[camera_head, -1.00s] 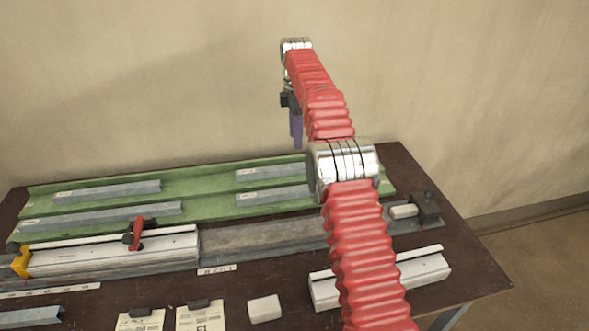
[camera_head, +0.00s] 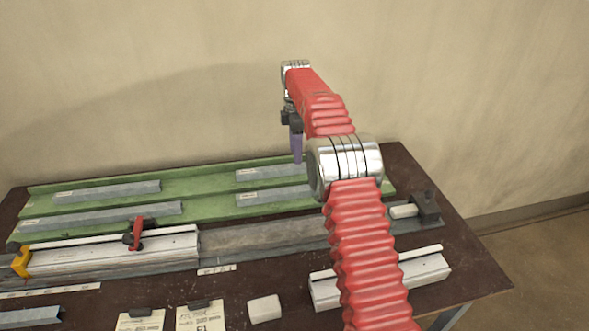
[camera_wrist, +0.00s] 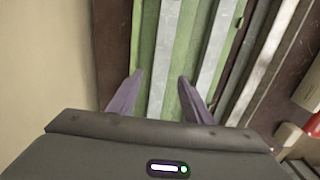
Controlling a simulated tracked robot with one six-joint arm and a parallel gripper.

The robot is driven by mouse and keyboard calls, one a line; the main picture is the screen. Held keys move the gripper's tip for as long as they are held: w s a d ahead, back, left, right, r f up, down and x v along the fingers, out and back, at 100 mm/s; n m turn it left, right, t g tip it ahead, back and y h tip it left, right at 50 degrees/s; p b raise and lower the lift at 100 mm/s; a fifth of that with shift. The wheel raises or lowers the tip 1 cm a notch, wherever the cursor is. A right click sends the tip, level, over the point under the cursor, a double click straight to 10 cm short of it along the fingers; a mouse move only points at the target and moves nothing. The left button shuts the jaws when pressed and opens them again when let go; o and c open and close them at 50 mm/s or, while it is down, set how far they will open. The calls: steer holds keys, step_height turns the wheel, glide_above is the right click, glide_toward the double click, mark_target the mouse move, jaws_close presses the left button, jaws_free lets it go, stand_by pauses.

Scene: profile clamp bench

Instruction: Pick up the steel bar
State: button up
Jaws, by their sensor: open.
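Several grey steel bars lie in a green tray (camera_head: 215,185) at the back of the bench. At the tray's right are a back bar (camera_head: 262,172) and a front bar (camera_head: 270,196), both partly hidden behind my arm. At its left are another back bar (camera_head: 105,190) and front bar (camera_head: 100,216). My gripper (camera_head: 297,160) points down above the tray's right part, its purple fingers open and empty. In the wrist view, the open fingers (camera_wrist: 160,76) stand either side of one bar (camera_wrist: 167,50); a second bar (camera_wrist: 212,60) lies to the right. The gap in height cannot be told.
A clamp rail with a red lever (camera_head: 134,233) and yellow end piece (camera_head: 21,262) lies in front of the tray. A pale block (camera_head: 264,308), clipboards (camera_head: 200,318) and a white profile (camera_head: 425,268) lie nearer. The wall (camera_head: 150,80) rises behind the bench.

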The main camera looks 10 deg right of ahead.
mark_target(296, 169)
step_height(296, 169, down, 5)
stand_by(0.3)
steer(key=shift+c, duration=0.2)
jaws_close()
stand_by(0.6)
